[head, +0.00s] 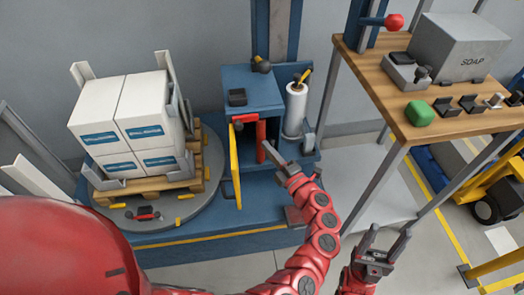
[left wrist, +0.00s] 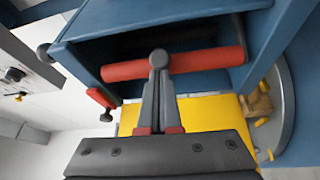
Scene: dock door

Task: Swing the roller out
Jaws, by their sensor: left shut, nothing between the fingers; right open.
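The red roller (head: 261,140) stands upright at the open front of a blue housing (head: 252,87). In the left wrist view the roller (left wrist: 210,62) runs across the picture, in front of the housing's dark inside. My left gripper (head: 268,149) is shut and empty, its tips right at the roller. In the left wrist view its closed fingertips (left wrist: 158,60) overlap the roller's middle; I cannot tell whether they touch it. A yellow door (head: 235,168) stands open left of the roller. My right gripper (head: 386,240) is open and empty, low at the right.
A turntable (head: 190,215) with a pallet of white boxes (head: 130,112) is at the left. A white film roll (head: 296,108) stands right of the housing. A wooden bench (head: 385,92) holds a soap box (head: 458,47) and a green object (head: 419,113). Floor between bench legs looks clear.

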